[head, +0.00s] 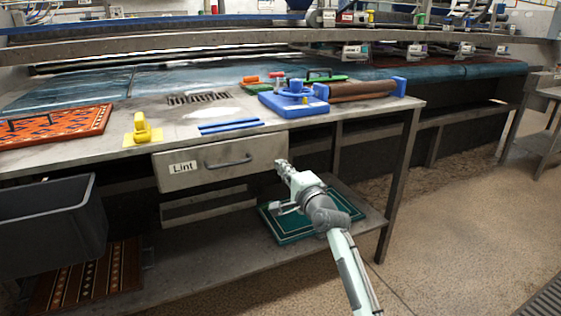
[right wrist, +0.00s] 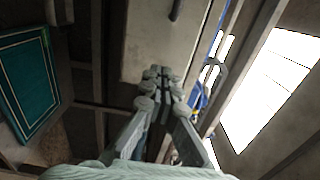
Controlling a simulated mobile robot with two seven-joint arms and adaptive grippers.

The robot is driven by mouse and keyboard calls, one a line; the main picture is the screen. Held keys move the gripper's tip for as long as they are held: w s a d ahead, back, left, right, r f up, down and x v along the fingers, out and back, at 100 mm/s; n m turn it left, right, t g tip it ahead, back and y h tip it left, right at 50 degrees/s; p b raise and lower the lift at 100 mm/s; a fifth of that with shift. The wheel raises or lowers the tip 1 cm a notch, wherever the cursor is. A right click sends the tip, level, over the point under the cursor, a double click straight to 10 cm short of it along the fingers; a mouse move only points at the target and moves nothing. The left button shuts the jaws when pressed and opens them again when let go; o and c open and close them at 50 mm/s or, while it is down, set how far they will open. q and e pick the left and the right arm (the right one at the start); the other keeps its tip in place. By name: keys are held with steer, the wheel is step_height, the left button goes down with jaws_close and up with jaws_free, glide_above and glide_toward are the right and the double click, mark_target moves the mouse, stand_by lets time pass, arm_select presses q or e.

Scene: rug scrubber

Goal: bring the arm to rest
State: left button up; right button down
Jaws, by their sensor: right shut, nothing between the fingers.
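My right arm reaches up from the bottom of the head view. Its gripper (head: 281,165) is in front of the bench, just right of the drawer marked "Lint" (head: 210,176). In the right wrist view the fingers of this gripper (right wrist: 160,75) are together with nothing between them. The drawer front shows behind them there, with part of its dark handle at the top edge. I cannot tell whether the fingertips touch the bench. My left gripper is not in view.
The steel bench holds an orange patterned rug (head: 60,127), a yellow brush (head: 142,130), blue strips (head: 230,126) and a blue tool (head: 293,101). A green mat (head: 290,232) lies on the lower shelf beneath my arm.

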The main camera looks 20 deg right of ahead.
steer(key=s, duration=0.7)
steer(key=s+a+f+n+g, duration=0.2)
steer(key=s+f+n+g, duration=0.35)
steer(key=f, duration=0.65)
steer(key=s+a+f+n+g, duration=0.1)
steer(key=s+f+n+g, duration=0.2)
steer(key=s+f+n, duration=0.65)
steer(key=s+d+f+n+g+h, duration=0.2)
steer(key=s+f+n+g, duration=0.2)
steer(key=s+f, duration=1.1)
steer(key=s+g, duration=0.2)
steer(key=s, duration=0.1)
steer(key=shift+s, duration=0.2)
